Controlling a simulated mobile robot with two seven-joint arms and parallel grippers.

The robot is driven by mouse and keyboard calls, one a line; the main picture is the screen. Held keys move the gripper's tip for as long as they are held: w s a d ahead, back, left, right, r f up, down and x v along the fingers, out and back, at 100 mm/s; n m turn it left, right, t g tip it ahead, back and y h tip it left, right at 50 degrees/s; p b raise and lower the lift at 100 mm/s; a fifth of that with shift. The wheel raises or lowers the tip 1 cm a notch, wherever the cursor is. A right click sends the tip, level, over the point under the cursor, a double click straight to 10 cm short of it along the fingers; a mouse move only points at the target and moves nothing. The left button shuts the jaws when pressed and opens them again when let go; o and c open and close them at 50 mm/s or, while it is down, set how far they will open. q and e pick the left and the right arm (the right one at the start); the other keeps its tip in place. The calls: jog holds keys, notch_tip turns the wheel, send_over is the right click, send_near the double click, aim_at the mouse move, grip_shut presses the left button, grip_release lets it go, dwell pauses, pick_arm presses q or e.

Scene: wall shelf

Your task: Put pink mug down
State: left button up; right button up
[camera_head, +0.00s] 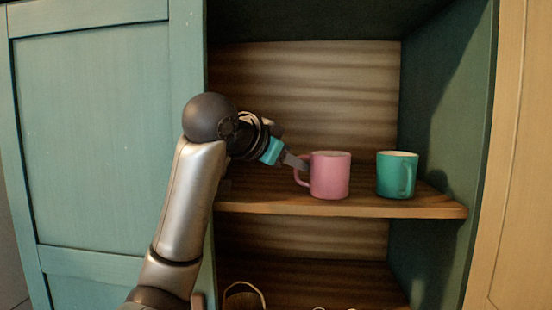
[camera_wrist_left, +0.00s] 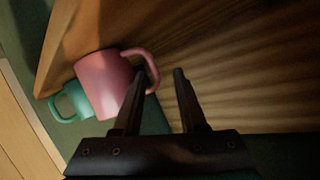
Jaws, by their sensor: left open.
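The pink mug (camera_head: 331,176) stands upright on the wooden shelf (camera_head: 350,207), its handle towards the left. It also shows in the left wrist view (camera_wrist_left: 103,82), where its handle lies close to one finger. My left gripper (camera_head: 302,164) is at the handle side of the mug. In the left wrist view its two fingers (camera_wrist_left: 157,84) are apart, with nothing clearly held between them. I cannot tell whether a finger touches the handle. My right gripper is in neither view.
A teal mug (camera_head: 396,175) stands to the right of the pink mug, with a small gap between. The cabinet's green side wall (camera_head: 440,120) is close on the right. A lower shelf (camera_head: 330,285) holds partly seen items. The space above the mugs is clear.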

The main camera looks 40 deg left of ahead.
pick_arm(q)
jog(key=b+v, duration=0.1)
jog(key=v, duration=0.6)
jog(key=shift+f, duration=0.1)
dwell(0.4)
